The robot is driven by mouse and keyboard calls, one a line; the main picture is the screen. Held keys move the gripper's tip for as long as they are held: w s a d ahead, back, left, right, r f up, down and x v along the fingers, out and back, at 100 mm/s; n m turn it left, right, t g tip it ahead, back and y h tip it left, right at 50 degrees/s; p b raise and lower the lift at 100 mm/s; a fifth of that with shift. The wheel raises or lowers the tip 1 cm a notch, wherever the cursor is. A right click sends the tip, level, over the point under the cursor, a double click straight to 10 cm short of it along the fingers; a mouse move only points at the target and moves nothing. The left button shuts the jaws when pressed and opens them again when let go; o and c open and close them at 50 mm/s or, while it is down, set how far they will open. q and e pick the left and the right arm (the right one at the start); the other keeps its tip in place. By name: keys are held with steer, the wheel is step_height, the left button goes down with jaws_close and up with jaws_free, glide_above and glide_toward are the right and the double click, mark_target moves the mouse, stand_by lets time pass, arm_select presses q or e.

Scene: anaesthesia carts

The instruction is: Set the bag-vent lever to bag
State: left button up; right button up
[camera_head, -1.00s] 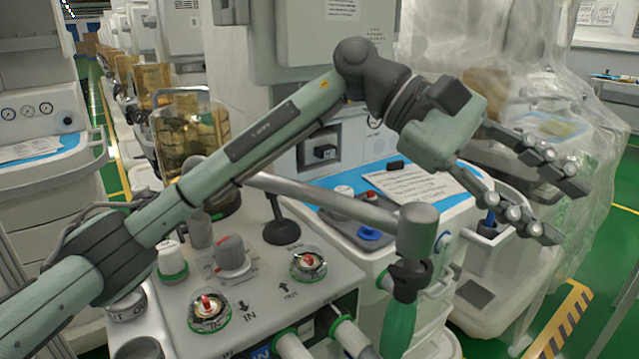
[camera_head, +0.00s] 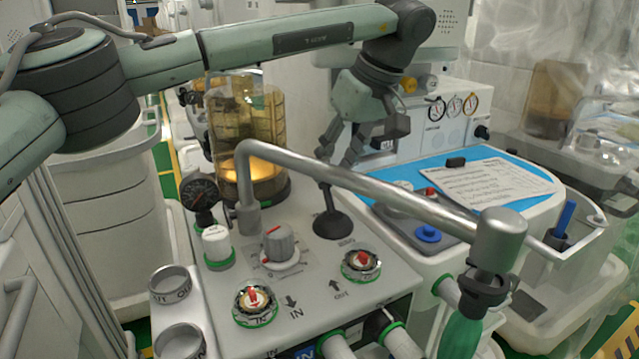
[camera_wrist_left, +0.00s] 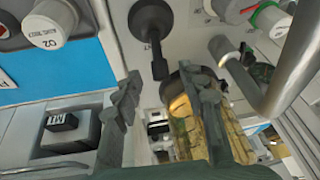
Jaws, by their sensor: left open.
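The black lever (camera_head: 332,224), with a round dark base and a thin stem, stands on the grey panel behind the dials. A small label by its base is too small to read surely. My left gripper (camera_head: 340,168) points down at the top of the stem, fingers apart. In the left wrist view the lever's base (camera_wrist_left: 151,18) is at the top and its stem reaches towards the gap between the open fingers (camera_wrist_left: 165,88). I cannot tell whether a finger touches the stem. My right gripper is not in view.
A curved metal pipe (camera_head: 360,185) crosses in front of the lever. A grey knob (camera_head: 278,243), a pressure gauge (camera_head: 199,191) and two red-marked dials (camera_head: 255,302) share the panel. An amber canister (camera_head: 247,140) stands behind left. A blue-topped tray with a paper (camera_head: 490,185) lies right.

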mark_target(326, 185)
arm_select(q)
steer(key=x, duration=0.5)
jaws_close()
stand_by(0.4)
